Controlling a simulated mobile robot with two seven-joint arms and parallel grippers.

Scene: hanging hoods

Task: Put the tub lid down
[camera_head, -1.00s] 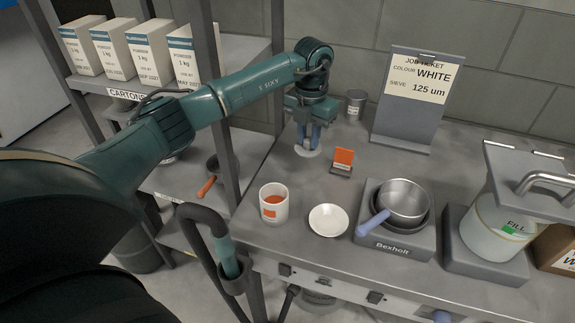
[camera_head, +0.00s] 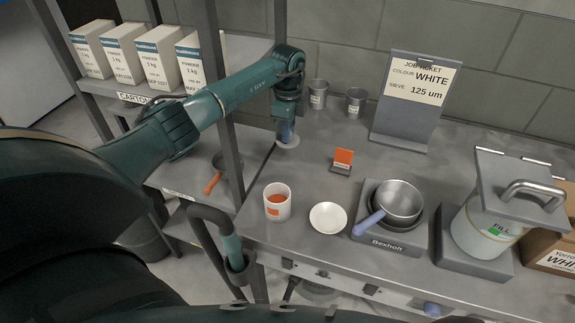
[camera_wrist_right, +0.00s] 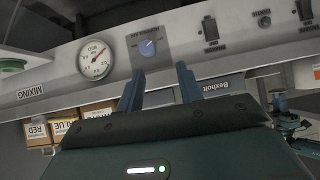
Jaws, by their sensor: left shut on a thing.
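My left gripper (camera_head: 287,131) points down at the back left of the bench, its fingers shut on the tub lid (camera_head: 288,143), a small pale round disc. The lid is at or just above the bench top; I cannot tell whether it touches. A white tub (camera_head: 277,205) with an orange label stands open at the front left, with orange powder inside. My right gripper (camera_wrist_right: 161,86) shows only in the right wrist view, its two fingers apart and nothing between them, facing the bench's front panel.
A scale (camera_head: 395,233) bears a pan (camera_head: 400,200). Two metal cups (camera_head: 318,95) stand behind the gripper. A shelf post (camera_head: 229,110) stands close left.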

